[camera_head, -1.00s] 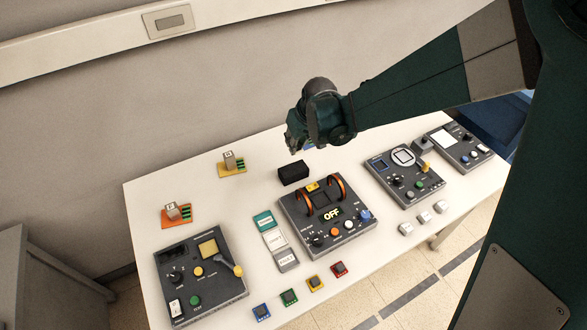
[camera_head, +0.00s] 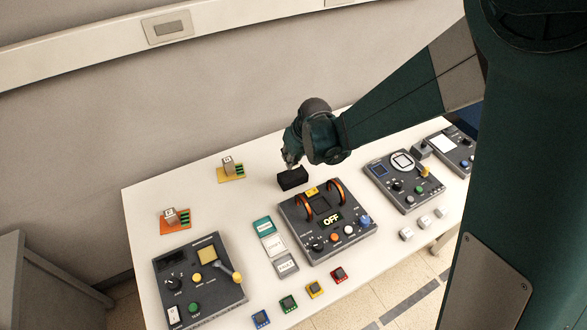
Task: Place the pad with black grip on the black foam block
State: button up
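The black foam block (camera_head: 292,179) lies on the white table behind the middle console. My gripper (camera_head: 291,161) points down just above the block, its fingertips close to the block's back edge. Whether they touch it, are open or shut, or hold anything is too small to tell. I cannot single out the pad with black grip. Small pads with dark tops lie along the front edge: blue (camera_head: 261,318), green (camera_head: 288,303), yellow (camera_head: 314,289) and red (camera_head: 339,275).
The middle console (camera_head: 327,222) with two orange-and-black arches and an OFF display stands in front of the block. Other consoles stand at left (camera_head: 198,281) and right (camera_head: 403,181). Small blocks sit on orange (camera_head: 173,221) and yellow (camera_head: 231,174) bases at the back left.

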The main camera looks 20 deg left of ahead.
aim_at(295, 165)
jog(key=shift+f, duration=0.8)
jog(key=shift+f, duration=1.85)
jog(key=shift+f+b, duration=0.15)
jog(key=shift+b, duration=0.25)
jog(key=o, duration=0.8)
jog(key=shift+p+v, duration=0.75)
jog(key=shift+v, duration=5.4)
